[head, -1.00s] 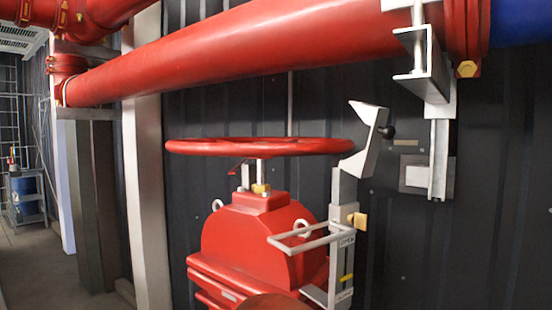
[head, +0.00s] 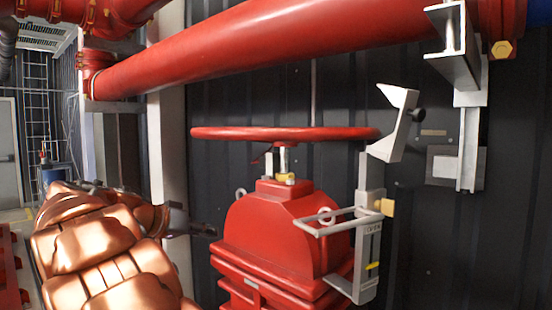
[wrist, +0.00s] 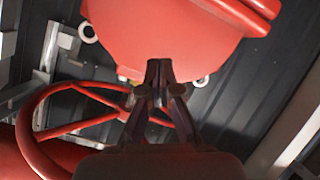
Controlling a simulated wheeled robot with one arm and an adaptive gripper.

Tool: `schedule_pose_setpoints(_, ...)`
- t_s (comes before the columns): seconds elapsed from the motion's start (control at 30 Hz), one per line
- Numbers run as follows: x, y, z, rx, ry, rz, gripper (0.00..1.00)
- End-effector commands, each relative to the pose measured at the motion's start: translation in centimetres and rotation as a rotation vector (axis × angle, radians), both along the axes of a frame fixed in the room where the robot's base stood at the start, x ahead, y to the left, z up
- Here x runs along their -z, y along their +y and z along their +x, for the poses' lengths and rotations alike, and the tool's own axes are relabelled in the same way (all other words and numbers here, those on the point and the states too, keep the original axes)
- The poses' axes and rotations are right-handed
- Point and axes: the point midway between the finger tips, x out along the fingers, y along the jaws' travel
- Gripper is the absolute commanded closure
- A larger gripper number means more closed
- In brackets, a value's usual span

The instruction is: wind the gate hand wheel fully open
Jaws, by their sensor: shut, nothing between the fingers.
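The red gate hand wheel (head: 285,133) lies flat on top of the red valve body (head: 280,222) in the head view. A bright stem with a yellow nut stands under its hub. In the wrist view the wheel's rim and spokes (wrist: 78,90) show at the left, and the valve body (wrist: 170,35) is at the top. My gripper (head: 212,231) is just left of the valve body in the head view, below the wheel's level. The wrist view shows its fingers (wrist: 159,68) shut together and empty, apart from the rim.
A grey bracket (head: 368,215) with an angled white plate (head: 394,122) stands at the valve's right, close to the wheel rim. A large red pipe (head: 270,50) runs above the wheel. Dark wall panels (head: 420,255) stand behind.

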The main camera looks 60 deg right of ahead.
Motion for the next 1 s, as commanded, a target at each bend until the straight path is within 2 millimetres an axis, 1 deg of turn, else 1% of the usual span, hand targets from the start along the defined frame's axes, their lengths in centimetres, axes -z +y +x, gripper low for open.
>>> schedule_pose_setpoints(0.03,-1.2,-1.2,0.9,0.040,-0.046,-0.070,1.00)
schedule_pose_setpoints(0.1,-3.4,-2.6,1.8,0.095,-0.125,-0.176,1.00)
schedule_pose_setpoints(0.2,-6.4,-4.2,2.9,0.161,-0.241,-0.323,1.00)
schedule_pose_setpoints(0.4,-11.5,-6.1,4.2,0.276,-0.491,-0.621,1.00)
schedule_pose_setpoints(0.53,-14.0,-6.6,4.5,0.332,-0.666,-0.809,1.00)
schedule_pose_setpoints(0.67,-15.8,-6.5,4.0,0.382,-0.850,-0.998,1.00)
schedule_pose_setpoints(0.77,-16.5,-6.1,3.3,0.412,-0.993,-1.141,1.00)
schedule_pose_setpoints(0.87,-16.7,-5.7,2.2,0.436,-1.133,-1.279,1.00)
schedule_pose_setpoints(1.0,-16.4,-4.7,0.5,0.464,-1.298,-1.446,1.00)
